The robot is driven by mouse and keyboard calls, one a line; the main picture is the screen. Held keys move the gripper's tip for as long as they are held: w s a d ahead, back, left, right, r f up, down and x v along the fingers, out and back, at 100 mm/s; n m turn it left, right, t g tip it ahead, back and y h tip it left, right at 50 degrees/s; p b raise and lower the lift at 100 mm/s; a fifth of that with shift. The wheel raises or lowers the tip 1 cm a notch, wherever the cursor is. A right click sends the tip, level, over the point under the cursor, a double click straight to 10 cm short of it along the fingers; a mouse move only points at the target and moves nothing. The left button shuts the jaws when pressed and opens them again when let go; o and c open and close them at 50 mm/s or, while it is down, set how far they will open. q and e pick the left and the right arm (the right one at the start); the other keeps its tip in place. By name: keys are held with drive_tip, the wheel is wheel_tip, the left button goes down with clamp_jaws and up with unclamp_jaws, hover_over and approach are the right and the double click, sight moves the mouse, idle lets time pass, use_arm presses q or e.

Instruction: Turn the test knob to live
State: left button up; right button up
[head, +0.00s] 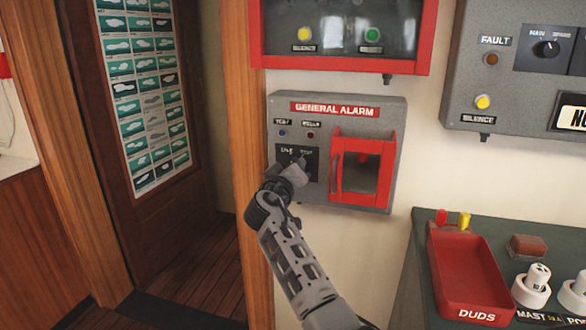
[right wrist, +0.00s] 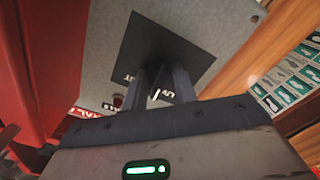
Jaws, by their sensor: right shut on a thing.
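The grey GENERAL ALARM box (head: 388,112) is on the wall in the middle of the head view. A black square plate (head: 311,157) sits at its lower left, with white lettering partly covered. The same plate fills the upper middle of the right wrist view (right wrist: 165,45). My right gripper (head: 299,166) is at the plate, shut on the test knob. The knob itself is hidden by the fingers, so I cannot read its setting. In the right wrist view the two dark fingers (right wrist: 161,84) reach up to the plate. My left gripper is in neither view.
A red-framed cover (head: 338,165) stands out just right of the plate. A red-framed panel (head: 340,62) hangs above, and a grey FAULT panel (head: 465,80) is at the upper right. A red DUDS tray (head: 470,275) sits lower right. A wooden door post (head: 245,130) is left.

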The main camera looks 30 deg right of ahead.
drive_tip(key=n+p, duration=0.1)
drive_tip(key=n, duration=0.3)
drive_tip(key=shift+r, duration=0.1)
drive_tip(key=shift+n+p, duration=0.55)
drive_tip(key=shift+n, duration=0.35)
drive_tip(key=o, duration=1)
drive_tip(key=shift+s, duration=0.1)
drive_tip(key=shift+b+v, duration=1.2)
drive_tip(key=shift+v, duration=6.75)
